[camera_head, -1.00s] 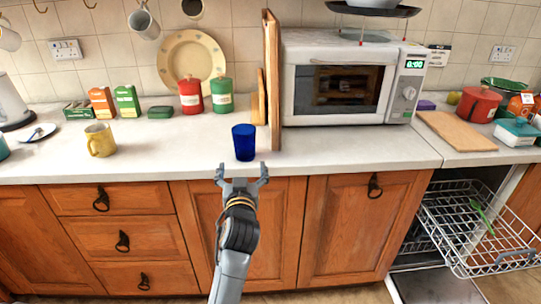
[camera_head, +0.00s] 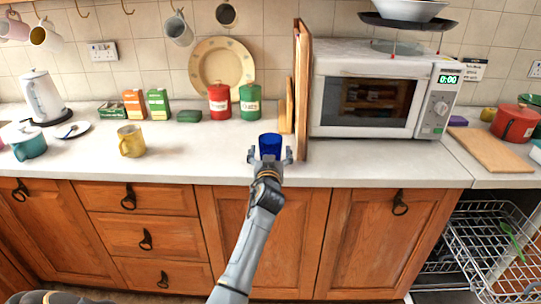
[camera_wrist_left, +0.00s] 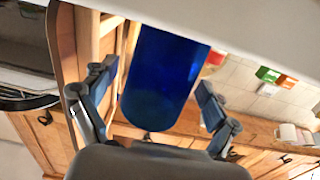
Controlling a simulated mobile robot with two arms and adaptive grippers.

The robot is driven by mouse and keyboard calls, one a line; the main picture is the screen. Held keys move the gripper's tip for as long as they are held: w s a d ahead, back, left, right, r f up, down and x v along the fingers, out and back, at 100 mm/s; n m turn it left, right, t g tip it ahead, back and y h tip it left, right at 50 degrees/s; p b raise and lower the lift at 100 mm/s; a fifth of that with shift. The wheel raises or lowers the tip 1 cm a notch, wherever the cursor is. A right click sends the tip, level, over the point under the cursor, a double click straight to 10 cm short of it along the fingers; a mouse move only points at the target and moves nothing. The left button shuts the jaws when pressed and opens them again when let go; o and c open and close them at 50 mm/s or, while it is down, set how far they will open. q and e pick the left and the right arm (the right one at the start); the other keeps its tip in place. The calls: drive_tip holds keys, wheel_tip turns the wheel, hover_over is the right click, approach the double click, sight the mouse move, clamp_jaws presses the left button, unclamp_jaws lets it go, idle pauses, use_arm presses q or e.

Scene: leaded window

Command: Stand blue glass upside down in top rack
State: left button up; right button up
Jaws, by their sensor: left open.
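The blue glass (camera_head: 270,146) stands upright on the white counter near its front edge. My left gripper (camera_head: 270,158) is open at the glass, with one finger on each side of it. The left wrist view shows the glass (camera_wrist_left: 163,78) between the two spread fingers (camera_wrist_left: 155,105); I cannot tell whether either touches it. The pulled-out top rack (camera_head: 490,245) of the dishwasher is at the lower right, cut off by the picture edge. A green utensil (camera_head: 512,240) lies in it. My right gripper is not in view.
Tall wooden boards (camera_head: 302,90) and the microwave (camera_head: 372,92) stand just right of the glass. A yellow mug (camera_head: 131,141) stands to the left. Red (camera_head: 219,101) and green canisters (camera_head: 249,100) stand behind. The counter between mug and glass is clear.

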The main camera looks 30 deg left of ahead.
use_arm(q)
drive_tip(key=shift+w+a, duration=0.2)
drive_tip(key=shift+w, duration=0.15)
drive_tip(key=shift+c, duration=0.2)
drive_tip(key=shift+r, duration=0.1)
drive_tip(key=c, duration=1.5)
